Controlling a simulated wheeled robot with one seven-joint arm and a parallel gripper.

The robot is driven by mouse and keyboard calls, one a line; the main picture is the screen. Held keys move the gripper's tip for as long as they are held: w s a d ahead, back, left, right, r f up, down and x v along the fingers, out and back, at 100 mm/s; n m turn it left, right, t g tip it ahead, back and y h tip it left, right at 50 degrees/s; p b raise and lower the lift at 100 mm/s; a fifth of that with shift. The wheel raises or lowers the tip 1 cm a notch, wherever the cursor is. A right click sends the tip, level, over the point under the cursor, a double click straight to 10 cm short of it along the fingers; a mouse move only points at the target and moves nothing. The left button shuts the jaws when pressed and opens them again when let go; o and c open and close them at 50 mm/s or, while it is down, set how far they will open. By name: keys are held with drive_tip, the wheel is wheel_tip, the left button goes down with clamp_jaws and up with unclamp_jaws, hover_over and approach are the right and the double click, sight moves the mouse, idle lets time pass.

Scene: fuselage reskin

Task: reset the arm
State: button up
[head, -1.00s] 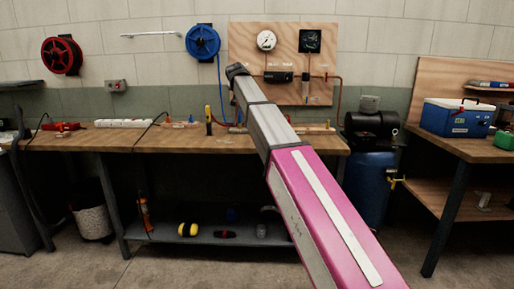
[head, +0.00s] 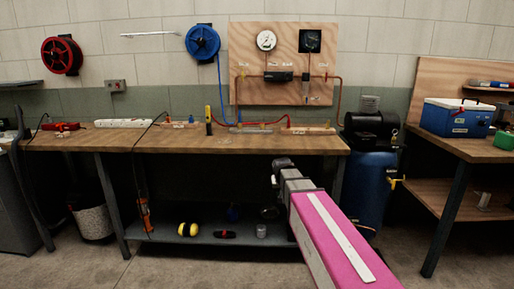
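My arm reaches in from the lower right of the head view as a pink and grey link with a white strip. Its dark far end shows in front of the workbench (head: 180,141), just below the front edge of the top. My gripper's fingers cannot be made out, so I cannot tell whether it is open or shut, or whether it holds anything.
A blue tank with a black compressor (head: 371,130) stands right of the bench. A blue cooler (head: 455,118) sits on the right wooden table. Yellow earmuffs (head: 187,230) lie on the lower shelf (head: 215,239). The floor in front is clear.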

drive_tip(key=s+d+f+g, duration=0.2)
drive_tip(key=s+f, duration=0.5)
drive_tip(key=s, duration=0.4)
drive_tip(key=s+d+f+g+y, duration=0.1)
drive_tip(key=s+d+f+g, duration=0.1)
drive_tip(key=s+d+f, duration=0.3)
drive_tip(key=s+f, duration=0.3)
drive_tip(key=s, duration=0.3)
drive_tip(key=shift+g, duration=0.3)
